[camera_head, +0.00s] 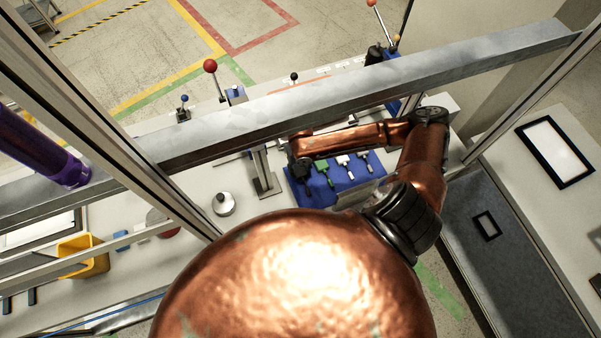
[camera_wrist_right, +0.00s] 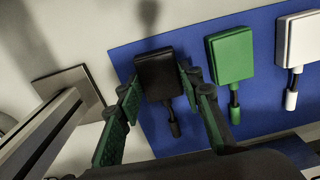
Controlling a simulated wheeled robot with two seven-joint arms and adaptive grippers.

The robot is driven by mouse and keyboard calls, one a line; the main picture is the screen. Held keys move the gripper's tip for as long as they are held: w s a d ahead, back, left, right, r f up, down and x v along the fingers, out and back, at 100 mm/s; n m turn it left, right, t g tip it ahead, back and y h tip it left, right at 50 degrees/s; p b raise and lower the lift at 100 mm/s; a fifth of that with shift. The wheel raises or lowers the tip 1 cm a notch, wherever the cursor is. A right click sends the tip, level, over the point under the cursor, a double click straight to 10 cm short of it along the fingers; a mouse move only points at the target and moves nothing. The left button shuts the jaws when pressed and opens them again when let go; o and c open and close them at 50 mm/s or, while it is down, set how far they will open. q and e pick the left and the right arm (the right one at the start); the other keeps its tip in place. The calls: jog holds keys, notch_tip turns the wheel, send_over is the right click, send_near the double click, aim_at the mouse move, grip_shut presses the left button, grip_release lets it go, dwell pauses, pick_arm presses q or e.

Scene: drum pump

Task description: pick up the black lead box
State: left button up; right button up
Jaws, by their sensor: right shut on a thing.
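The black lead box (camera_wrist_right: 158,76) is between the green finger pads of my right gripper (camera_wrist_right: 160,86) in the wrist view, at the left edge of a blue mat. My right gripper is shut on it. A short black plug hangs from the box. In the head view my right gripper (camera_head: 299,160) is over the left end of the blue mat (camera_head: 322,192) and largely hides the black box. Whether the box touches the mat is unclear. My left gripper is not in view.
A green lead box (camera_wrist_right: 232,57) and a white one (camera_wrist_right: 300,38) lie right of the black box. A metal post with a square base (camera_head: 266,184) stands just left of the mat. A long grey beam (camera_head: 230,125) crosses the head view. A yellow bin (camera_head: 92,262) is at left.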

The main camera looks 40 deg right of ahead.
jog(key=shift+c, duration=1)
jog(key=shift+r, duration=0.15)
